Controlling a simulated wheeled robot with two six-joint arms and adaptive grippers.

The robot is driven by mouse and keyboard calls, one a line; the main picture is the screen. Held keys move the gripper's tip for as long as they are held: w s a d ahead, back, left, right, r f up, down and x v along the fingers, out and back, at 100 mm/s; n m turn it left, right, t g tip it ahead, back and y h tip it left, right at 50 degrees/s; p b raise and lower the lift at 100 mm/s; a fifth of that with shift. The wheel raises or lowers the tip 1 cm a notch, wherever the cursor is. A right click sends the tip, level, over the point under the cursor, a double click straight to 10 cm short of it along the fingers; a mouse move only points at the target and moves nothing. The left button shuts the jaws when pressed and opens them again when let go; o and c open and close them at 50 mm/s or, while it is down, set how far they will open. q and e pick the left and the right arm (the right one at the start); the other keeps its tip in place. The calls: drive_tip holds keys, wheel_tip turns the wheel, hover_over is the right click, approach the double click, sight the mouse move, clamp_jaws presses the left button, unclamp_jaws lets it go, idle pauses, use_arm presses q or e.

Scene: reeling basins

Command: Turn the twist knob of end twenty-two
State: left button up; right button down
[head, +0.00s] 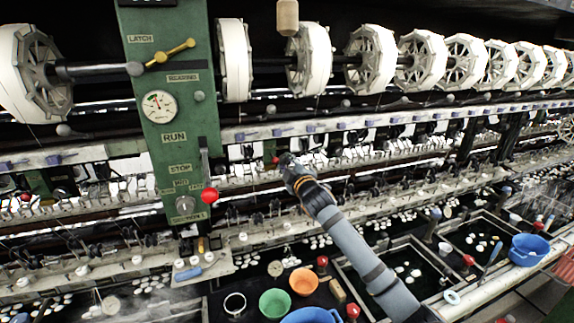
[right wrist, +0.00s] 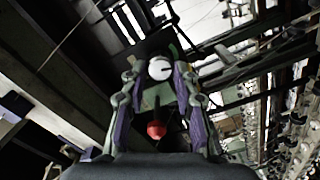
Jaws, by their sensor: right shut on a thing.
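My right gripper (head: 284,161) reaches up from the lower right to the machine's middle row of small fittings in the head view. In the right wrist view its two purple-padded fingers (right wrist: 160,73) close on the sides of a round white-faced knob (right wrist: 159,69). I take this to be the twist knob; no end number is readable. In the head view the gripper and wrist hide most of it. A red ball (right wrist: 156,130) shows between the fingers, nearer the wrist camera. My left gripper is not in view.
A green post (head: 180,143) with a gauge and a red-balled lever (head: 209,196) stands left of my right arm. White reels (head: 371,58) line the top. Below are dark basins, a green bowl (head: 274,303), an orange bowl (head: 304,281) and blue bowls (head: 529,249).

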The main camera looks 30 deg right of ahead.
drive_tip(key=shift+n, duration=1)
drive_tip(key=c, duration=1.3)
unclamp_jaws()
drive_tip(key=shift+c, duration=0.2)
drive_tip(key=o, duration=0.3)
drive_tip(key=shift+w+d+f, duration=0.1)
drive_tip(key=shift+w+d, duration=0.05)
drive_tip(key=shift+o, duration=0.2)
drive_tip(key=shift+s, duration=0.5)
drive_tip(key=v, duration=0.6)
drive_tip(key=shift+s+a, duration=0.2)
drive_tip(key=shift+a, duration=0.05)
